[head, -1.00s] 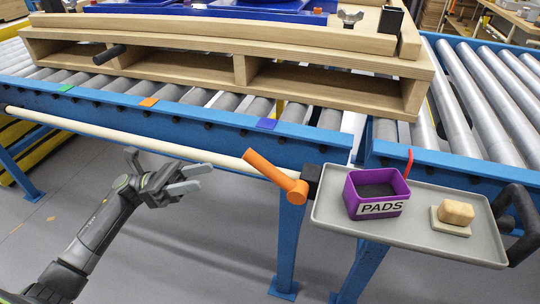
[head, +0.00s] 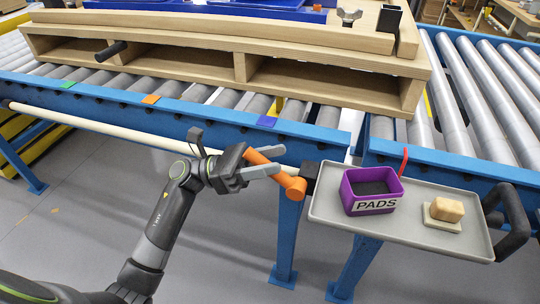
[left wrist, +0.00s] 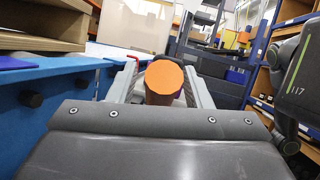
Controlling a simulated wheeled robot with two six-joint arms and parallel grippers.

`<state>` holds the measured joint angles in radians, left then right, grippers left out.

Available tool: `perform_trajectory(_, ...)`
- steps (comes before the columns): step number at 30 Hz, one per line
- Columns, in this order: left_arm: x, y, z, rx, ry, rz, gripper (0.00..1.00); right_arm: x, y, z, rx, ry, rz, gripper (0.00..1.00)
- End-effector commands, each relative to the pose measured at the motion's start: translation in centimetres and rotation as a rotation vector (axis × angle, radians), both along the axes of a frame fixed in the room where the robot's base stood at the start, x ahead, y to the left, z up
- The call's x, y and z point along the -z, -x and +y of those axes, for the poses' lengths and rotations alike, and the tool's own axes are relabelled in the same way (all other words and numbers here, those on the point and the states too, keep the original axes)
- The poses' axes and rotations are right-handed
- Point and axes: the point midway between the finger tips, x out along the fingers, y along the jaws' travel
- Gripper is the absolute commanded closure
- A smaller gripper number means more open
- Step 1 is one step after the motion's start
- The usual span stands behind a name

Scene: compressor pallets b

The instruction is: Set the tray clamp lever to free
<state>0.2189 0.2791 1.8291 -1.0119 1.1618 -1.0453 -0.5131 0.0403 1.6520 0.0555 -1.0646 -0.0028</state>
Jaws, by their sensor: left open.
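The orange clamp lever (head: 292,184) sits at the right end of the cream rail, beside a black clamp block (head: 310,172) at the tray's left edge. Its arm slopes up and to the left. My left gripper (head: 268,172) is open, with its fingers on either side of the lever. In the left wrist view the lever's round orange end (left wrist: 164,78) lies between the two fingers; I cannot tell whether they touch it. The grey tray (head: 335,228) hangs on the blue conveyor frame. My right gripper is not in view.
A purple PADS bin (head: 373,204) and a tan block (head: 446,209) on a pale pad stand on the tray. A thin red piece (head: 404,160) rises behind the bin. A wooden pallet (head: 200,67) rests on the rollers above.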

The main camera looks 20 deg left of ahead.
Motion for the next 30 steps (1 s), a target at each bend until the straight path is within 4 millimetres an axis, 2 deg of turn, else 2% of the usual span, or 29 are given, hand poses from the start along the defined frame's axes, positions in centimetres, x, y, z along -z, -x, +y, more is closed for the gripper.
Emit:
perform_trajectory(10,-0.15,-0.04,-0.36,0.000,0.000,0.000,0.55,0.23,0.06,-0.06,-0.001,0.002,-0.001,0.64)
perform_trajectory(21,-0.13,-0.04,-0.32,0.000,0.000,0.000,1.00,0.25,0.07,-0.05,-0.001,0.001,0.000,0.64)
perform_trajectory(30,-0.22,-0.04,-0.26,0.000,-0.011,-0.001,1.00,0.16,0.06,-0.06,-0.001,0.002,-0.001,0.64)
